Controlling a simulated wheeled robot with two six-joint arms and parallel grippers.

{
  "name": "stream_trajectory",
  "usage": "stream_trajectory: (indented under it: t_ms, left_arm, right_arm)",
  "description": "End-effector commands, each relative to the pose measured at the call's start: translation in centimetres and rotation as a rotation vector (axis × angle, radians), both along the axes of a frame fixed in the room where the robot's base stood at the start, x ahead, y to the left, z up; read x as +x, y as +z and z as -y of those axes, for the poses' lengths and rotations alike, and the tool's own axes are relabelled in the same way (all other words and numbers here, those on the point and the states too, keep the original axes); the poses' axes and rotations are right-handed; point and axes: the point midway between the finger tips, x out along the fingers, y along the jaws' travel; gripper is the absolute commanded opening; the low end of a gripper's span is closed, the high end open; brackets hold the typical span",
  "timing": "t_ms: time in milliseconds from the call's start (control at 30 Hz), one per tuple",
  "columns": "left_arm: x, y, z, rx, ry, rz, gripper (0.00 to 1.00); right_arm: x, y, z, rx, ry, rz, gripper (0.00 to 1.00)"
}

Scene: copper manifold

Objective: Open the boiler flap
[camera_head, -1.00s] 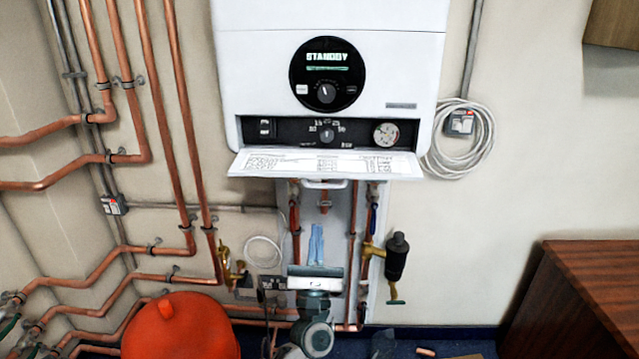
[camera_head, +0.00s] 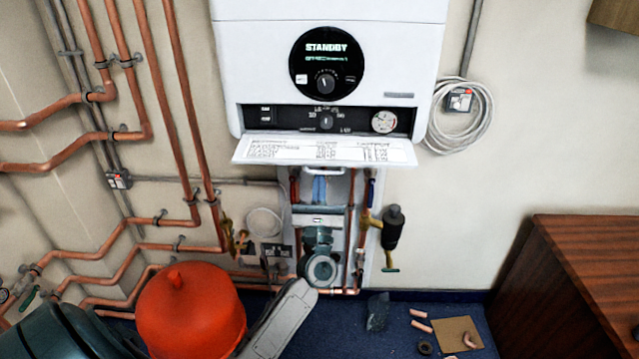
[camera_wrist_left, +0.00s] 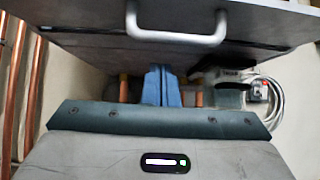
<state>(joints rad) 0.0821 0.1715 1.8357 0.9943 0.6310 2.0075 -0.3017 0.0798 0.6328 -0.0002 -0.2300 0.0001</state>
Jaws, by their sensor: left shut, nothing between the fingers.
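The white boiler (camera_head: 325,50) hangs on the wall. Its flap (camera_head: 325,150) is folded down and juts forward below the control panel, with the printed side facing up. A metal bar handle (camera_head: 346,168) hangs under the flap; in the left wrist view the handle (camera_wrist_left: 178,36) is large and near. My left gripper (camera_head: 319,183) is just below the flap, its blue fingers shut and empty, pointing up. In the wrist view the fingers (camera_wrist_left: 162,72) are below the handle in the picture; whether they touch the flap is hidden. My right gripper is not in view.
Copper pipes (camera_head: 182,100) run down the left wall. A red vessel (camera_head: 190,312) stands at lower left, close to my left arm. A valve with a black body (camera_head: 392,228) is right of the gripper. A wooden cabinet (camera_head: 580,280) stands at right. Pipe offcuts lie on the floor.

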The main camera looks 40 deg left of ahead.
Motion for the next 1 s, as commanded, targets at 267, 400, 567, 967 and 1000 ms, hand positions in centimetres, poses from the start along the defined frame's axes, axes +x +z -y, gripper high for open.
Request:
stream_trajectory:
  t_ms: [267, 400, 567, 967, 1000]
  left_arm:
    - [-1.4, 1.0, 0.9, 0.001, 0.0, 0.002, 0.0]
    - [-1.5, 1.0, 0.9, 0.002, 0.0, 0.003, 0.0]
    - [-1.5, 1.0, 0.9, 0.002, 0.0, 0.003, 0.0]
    - [-2.1, 2.3, 1.3, -0.052, 0.0, -0.085, 0.0]
    - [-2.3, 2.3, 1.4, -0.057, -0.001, -0.089, 0.0]
  right_arm:
    - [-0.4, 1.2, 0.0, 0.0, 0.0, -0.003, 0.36]
    - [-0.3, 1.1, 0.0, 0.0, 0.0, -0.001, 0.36]
    - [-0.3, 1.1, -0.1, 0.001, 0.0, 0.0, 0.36]
    - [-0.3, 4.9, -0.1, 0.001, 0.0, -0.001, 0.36]
    - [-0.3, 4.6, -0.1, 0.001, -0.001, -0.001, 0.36]
